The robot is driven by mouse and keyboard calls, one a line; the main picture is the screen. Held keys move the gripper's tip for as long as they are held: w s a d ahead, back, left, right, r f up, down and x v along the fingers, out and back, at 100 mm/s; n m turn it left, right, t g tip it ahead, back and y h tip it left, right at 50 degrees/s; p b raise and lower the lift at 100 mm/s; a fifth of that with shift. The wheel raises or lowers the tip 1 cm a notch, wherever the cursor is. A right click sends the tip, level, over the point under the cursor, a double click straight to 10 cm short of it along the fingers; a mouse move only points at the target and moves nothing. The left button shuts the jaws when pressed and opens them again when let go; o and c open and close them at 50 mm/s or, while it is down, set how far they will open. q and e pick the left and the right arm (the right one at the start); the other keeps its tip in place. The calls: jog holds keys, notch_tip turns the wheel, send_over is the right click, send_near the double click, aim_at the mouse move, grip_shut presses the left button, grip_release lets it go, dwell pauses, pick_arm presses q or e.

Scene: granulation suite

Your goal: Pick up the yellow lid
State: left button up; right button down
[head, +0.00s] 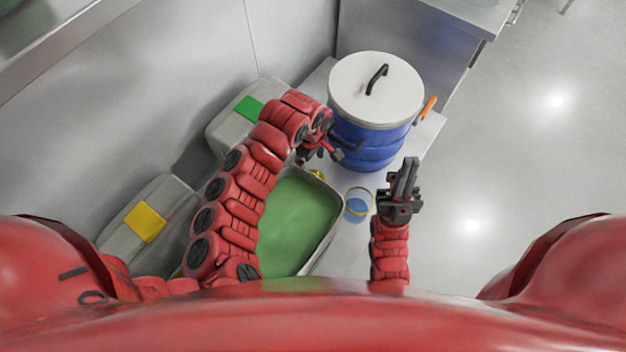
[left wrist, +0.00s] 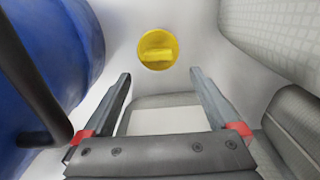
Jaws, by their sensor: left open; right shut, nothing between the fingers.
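The yellow lid (left wrist: 157,50) is a small round disc with a raised grip bar, lying on a pale surface in the left wrist view. It appears just beyond and between my left gripper's fingertips (left wrist: 160,76), apart from them. In the head view only a bit of the lid (head: 319,174) shows beside the green-filled tray, the rest hidden by my left gripper (head: 332,153). My left gripper is open and empty. My right gripper (head: 407,166) is shut and empty, right of the small clear cup.
The green-filled tray (head: 330,228) and the clear cup (head: 357,206) with blue contents are nearby. Open floor lies right.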

pick_arm(q)
jog(key=shift+d+f+b, duration=0.15)
jog(key=shift+f+b, duration=0.2)
jog(key=shift+f, duration=1.45)
jog(key=shift+d+f+b, duration=0.15)
jog(key=shift+f+b, duration=0.15)
jog(key=shift+f, duration=1.45)
jog(key=c, duration=1.4)
jog(key=shift+r, duration=0.15)
